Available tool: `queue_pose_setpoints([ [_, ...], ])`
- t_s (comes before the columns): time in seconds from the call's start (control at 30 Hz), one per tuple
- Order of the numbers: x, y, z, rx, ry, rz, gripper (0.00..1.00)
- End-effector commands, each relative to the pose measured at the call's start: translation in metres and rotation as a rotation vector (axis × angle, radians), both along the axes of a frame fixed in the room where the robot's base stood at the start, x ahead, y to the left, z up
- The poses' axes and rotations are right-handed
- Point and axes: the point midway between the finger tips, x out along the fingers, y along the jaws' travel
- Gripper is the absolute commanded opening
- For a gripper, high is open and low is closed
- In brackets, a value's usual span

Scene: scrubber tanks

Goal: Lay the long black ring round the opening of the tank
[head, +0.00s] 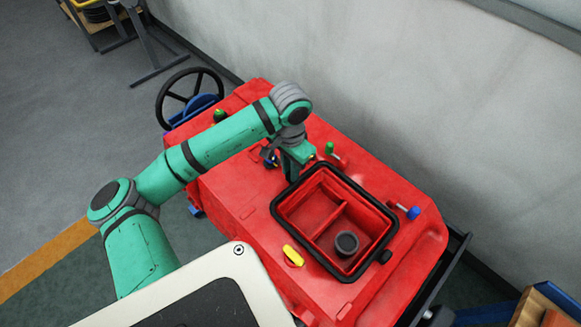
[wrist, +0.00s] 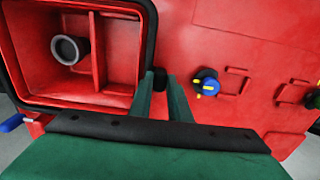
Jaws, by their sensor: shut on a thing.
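The long black ring (head: 388,207) lies around the rectangular opening of the red tank (head: 318,215), following its outline on all sides. It also shows in the wrist view (wrist: 151,38). My gripper (head: 291,179) is at the ring's upper-left side in the head view. In the wrist view my gripper (wrist: 161,84) is shut on a small black tab at the ring's edge. I cannot tell whether the ring rests flat on the rim everywhere. Inside the tank are a divider and a dark round pipe (head: 346,243).
A yellow handle (head: 293,255), a green knob (head: 329,148) and a blue knob (head: 413,212) stand around the opening. A blue and yellow knob (wrist: 206,82) is close to my fingers. A black steering wheel (head: 190,97) is at the far left of the machine. A grey wall runs behind.

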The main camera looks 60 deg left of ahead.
Motion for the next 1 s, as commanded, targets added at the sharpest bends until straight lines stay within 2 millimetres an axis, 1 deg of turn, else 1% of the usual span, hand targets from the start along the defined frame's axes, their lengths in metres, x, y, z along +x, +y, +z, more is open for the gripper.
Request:
queue_pose_setpoints([
  [0.13,0.0,0.0,-0.004,-0.001,0.0,0.0,0.0],
  [0.47,0.0,0.0,-0.005,0.0,0.0,0.0,0.0],
  [0.8,0.0,-0.001,-0.013,-0.002,0.0,-0.001,0.0],
  [1.0,0.0,-0.001,-0.014,-0.001,0.0,-0.001,0.0],
])
